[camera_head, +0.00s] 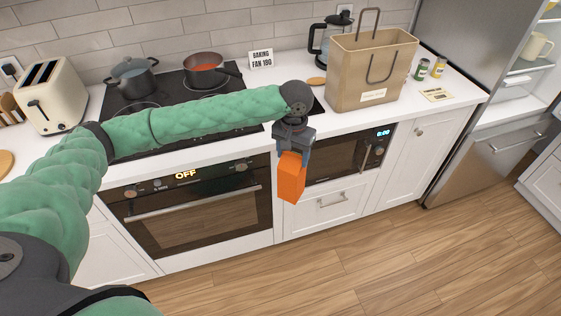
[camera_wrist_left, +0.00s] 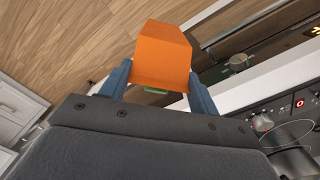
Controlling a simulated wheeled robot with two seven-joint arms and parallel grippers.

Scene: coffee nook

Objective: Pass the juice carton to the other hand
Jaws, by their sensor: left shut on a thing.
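The juice carton (camera_head: 291,180) is a plain orange box. It hangs slightly tilted below my left gripper (camera_head: 292,153), in front of the counter and clear of the floor. My left gripper is shut on the carton's upper part, with its fingers on either side. In the left wrist view the carton (camera_wrist_left: 162,55) sits between the two blue-grey fingers (camera_wrist_left: 160,90), and a small green piece shows at its near end. My right gripper is not in either view.
The white counter (camera_head: 330,122) behind carries a toaster (camera_head: 52,94), a cooktop with two pots (camera_head: 205,70), a paper bag (camera_head: 370,68) and a coffee press (camera_head: 325,42). The oven (camera_head: 200,205) and microwave (camera_head: 345,157) fronts are close behind the carton. The wood floor (camera_head: 390,260) in front is clear.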

